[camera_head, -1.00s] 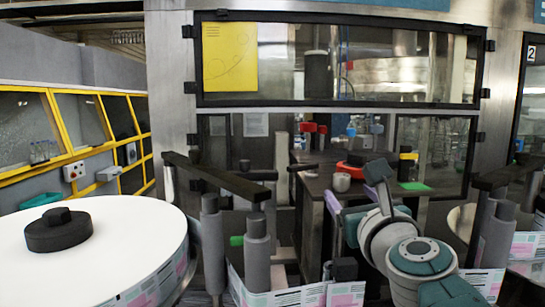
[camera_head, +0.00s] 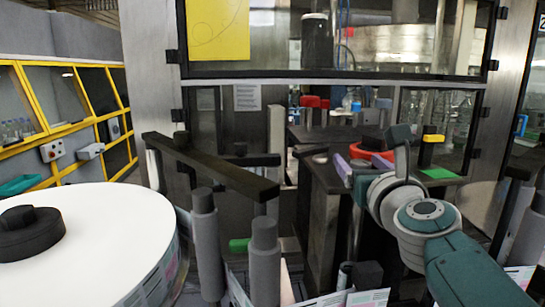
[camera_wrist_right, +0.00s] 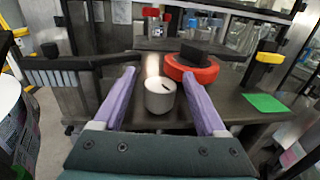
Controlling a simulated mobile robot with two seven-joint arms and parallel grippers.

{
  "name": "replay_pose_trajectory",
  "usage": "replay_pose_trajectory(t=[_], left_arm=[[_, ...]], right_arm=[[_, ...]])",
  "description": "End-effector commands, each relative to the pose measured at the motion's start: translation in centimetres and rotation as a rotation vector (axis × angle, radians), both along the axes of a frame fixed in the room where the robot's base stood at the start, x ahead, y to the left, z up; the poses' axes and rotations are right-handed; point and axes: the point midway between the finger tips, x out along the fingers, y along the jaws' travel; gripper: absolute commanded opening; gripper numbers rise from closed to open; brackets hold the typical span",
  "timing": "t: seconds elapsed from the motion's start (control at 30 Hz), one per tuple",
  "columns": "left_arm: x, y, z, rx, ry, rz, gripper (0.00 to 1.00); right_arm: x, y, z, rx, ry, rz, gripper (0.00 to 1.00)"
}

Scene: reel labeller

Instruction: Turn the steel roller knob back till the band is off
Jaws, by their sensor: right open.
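The steel roller knob (camera_wrist_right: 160,96), a short pale grey cylinder with a dark mark on its top, stands on the dark machine table (camera_wrist_right: 240,101) in the right wrist view. My right gripper (camera_wrist_right: 160,76) is open, its two purple fingers either side of the knob, with a visible gap to each. In the head view my right gripper (camera_head: 362,165) reaches over the table. I cannot make out the knob clearly there. The printed label band (camera_head: 362,299) shows at the bottom of the head view. My left gripper is not in view.
A red ring (camera_wrist_right: 192,69) with a black knob sits just behind the steel knob. A black bar (camera_head: 212,167) crosses over grey rollers (camera_head: 265,260). A white reel (camera_head: 105,235) stands at left. A green patch (camera_wrist_right: 265,103) lies at the table's right.

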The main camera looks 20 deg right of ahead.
Motion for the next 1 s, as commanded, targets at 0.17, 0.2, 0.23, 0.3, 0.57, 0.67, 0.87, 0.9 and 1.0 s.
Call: replay_pose_trajectory(t=[0.17, 0.2, 0.23, 0.3, 0.57, 0.67, 0.87, 0.9, 1.0], left_arm=[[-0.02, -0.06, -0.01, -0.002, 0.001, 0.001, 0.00], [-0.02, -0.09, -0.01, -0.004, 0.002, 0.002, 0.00], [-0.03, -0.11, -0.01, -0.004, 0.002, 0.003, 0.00], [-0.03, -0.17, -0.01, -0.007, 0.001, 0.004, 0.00], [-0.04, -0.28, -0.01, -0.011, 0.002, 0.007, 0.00], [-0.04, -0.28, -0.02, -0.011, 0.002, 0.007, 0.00], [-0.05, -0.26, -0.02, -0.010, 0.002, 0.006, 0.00], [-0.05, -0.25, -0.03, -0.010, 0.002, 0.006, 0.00], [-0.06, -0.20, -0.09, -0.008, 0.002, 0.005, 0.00]], right_arm=[[0.00, 0.00, 0.00, 0.000, 0.000, 0.000, 0.66], [0.00, 0.00, 0.00, 0.000, 0.000, 0.000, 0.62], [0.00, 0.01, 0.00, 0.000, 0.000, 0.000, 0.58], [0.00, 0.01, 0.01, 0.000, 0.000, 0.000, 0.51], [0.01, 0.02, 0.02, 0.000, 0.000, 0.000, 0.21], [0.00, 0.01, 0.01, 0.000, 0.000, 0.000, 0.10], [0.01, 0.01, 0.01, 0.000, 0.000, 0.000, 0.00], [0.01, 0.01, 0.00, 0.000, 0.000, 0.000, 0.00], [0.00, -0.02, -0.02, 0.000, 0.000, 0.004, 0.00]])
